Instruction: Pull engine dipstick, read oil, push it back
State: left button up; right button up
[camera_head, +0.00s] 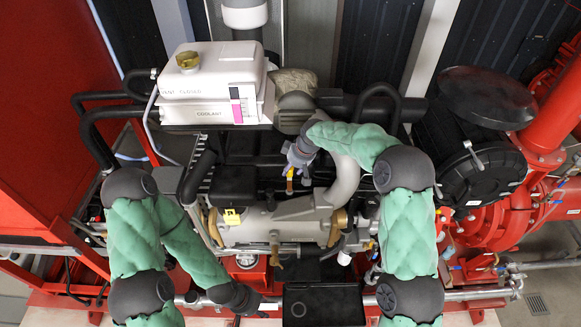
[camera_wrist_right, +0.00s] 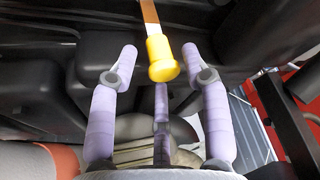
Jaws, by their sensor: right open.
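The dipstick's yellow handle (camera_wrist_right: 163,60) is in the right wrist view, with a flat orange strip running up from it. In the head view a small yellow-orange piece (camera_head: 290,181) just below my right gripper looks like the same dipstick. My right gripper (camera_wrist_right: 160,72) is open, its purple fingers on either side of the yellow handle with gaps visible; it also shows in the head view (camera_head: 296,162). My left gripper (camera_head: 262,305) is low in the head view, near the front rail and away from the dipstick; its fingers are too dark to read.
A white coolant tank (camera_head: 212,85) stands at the back left of the engine. A black round air filter housing (camera_head: 485,97) is at the right. A grey curved pipe (camera_head: 345,180) passes close to my right gripper. A black tray (camera_head: 322,303) lies at the front. Red pump pipes (camera_head: 500,225) fill the right.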

aim_at(289, 188)
jog(key=shift+x, duration=0.9)
jog(key=shift+f, duration=0.15)
jog(key=shift+a, duration=0.1)
grip_shut()
notch_tip(289, 188, down, 9)
jog(key=b, duration=0.7)
jog(key=shift+s+f, duration=0.1)
jog(key=shift+s, duration=0.2)
jog(key=shift+f, duration=0.15)
grip_release()
